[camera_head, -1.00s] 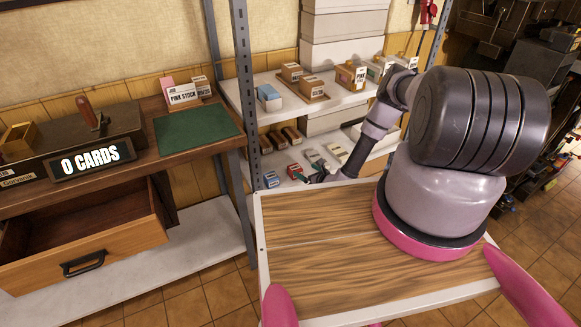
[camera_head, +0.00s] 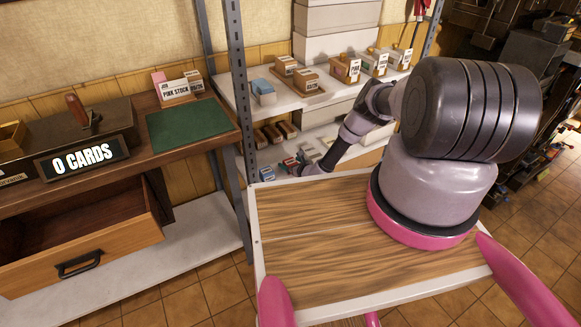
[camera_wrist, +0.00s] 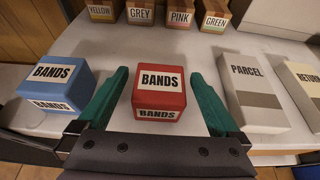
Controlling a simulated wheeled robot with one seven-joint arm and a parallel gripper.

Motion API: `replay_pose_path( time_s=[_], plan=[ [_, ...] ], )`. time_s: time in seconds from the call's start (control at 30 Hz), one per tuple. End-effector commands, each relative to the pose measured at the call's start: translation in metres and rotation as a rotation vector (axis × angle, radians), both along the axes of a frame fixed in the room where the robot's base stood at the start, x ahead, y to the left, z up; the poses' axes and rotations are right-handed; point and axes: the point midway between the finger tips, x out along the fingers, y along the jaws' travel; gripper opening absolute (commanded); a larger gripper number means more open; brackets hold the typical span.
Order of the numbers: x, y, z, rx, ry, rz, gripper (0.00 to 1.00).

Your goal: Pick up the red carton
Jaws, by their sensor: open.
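The red carton (camera_wrist: 159,92), labelled BANDS, sits upright on the light shelf in the wrist view. My gripper (camera_wrist: 159,98) is open, with one green finger on each side of the carton. A gap shows between each finger and the carton, so the fingers seem not to touch it. In the head view the red carton (camera_head: 291,165) is small and partly hidden by my gripper (camera_head: 302,168), on the lower shelf.
A blue BANDS carton (camera_wrist: 58,88) stands close left of my left finger. A PARCEL box (camera_wrist: 251,92) stands close right of the other finger, with a RETURN box (camera_wrist: 303,85) beyond. Several small labelled boxes line the back. A metal shelf post (camera_head: 240,100) stands left of my arm.

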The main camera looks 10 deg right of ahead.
Motion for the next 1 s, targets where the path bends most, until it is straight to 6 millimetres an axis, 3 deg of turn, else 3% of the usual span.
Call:
replay_pose_path(
  time_s=[0.23,0.47,0.77,1.0],
  plan=[
    [0.002,0.001,-0.001,0.001,0.001,0.000,1.00],
    [0.001,0.001,-0.001,0.001,0.000,0.000,0.12],
    [0.002,0.000,0.002,0.001,-0.001,0.000,0.11],
    [0.003,0.000,0.030,0.002,-0.001,0.001,0.11]
  ],
)
